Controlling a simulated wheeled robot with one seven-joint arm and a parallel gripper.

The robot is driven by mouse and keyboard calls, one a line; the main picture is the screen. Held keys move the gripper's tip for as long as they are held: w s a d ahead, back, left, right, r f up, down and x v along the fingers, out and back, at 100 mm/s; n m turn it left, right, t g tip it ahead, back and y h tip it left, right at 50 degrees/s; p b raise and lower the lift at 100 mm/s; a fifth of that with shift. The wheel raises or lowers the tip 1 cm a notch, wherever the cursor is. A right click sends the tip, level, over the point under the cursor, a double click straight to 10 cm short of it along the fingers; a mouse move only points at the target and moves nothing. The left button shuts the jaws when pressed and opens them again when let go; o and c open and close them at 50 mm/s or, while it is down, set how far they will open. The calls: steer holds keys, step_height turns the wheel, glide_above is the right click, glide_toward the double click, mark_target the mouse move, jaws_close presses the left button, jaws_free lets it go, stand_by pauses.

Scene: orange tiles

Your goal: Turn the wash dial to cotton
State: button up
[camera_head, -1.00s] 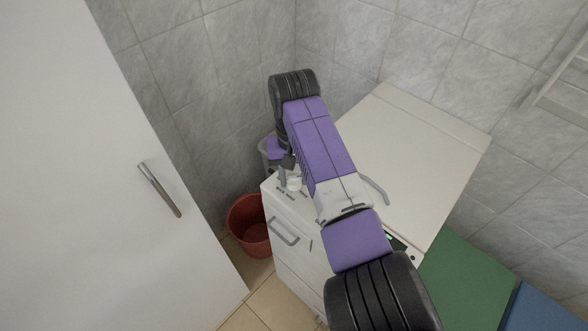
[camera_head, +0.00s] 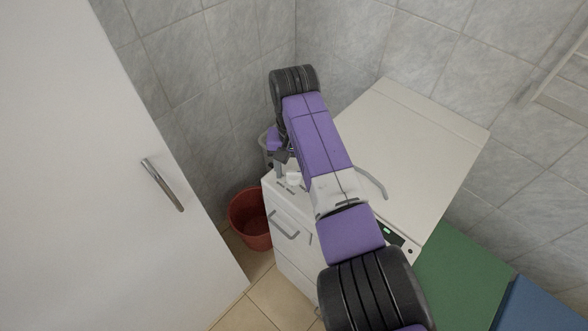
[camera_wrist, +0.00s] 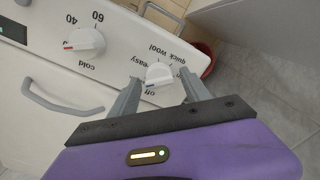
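The wash dial (camera_wrist: 159,75) is a white round knob on the washing machine's white panel, ringed by labels. In the head view, a white dial (camera_head: 294,179) shows below my gripper (camera_head: 282,165), which is partly hidden by the arm.
A second white dial (camera_wrist: 84,41), marked 40, 60 and cold, sits left of the wash dial. A grey curved drawer handle (camera_wrist: 60,100) is below it. A red bucket (camera_head: 250,220) stands beside the machine. A white door (camera_head: 130,200) fills the left.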

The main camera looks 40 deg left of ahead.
mark_target(294, 170)
stand_by(0.3)
step_height(294, 170, up, 8)
steer(key=shift+f+b, duration=0.15)
steer(key=shift+b, duration=0.3)
stand_by(0.5)
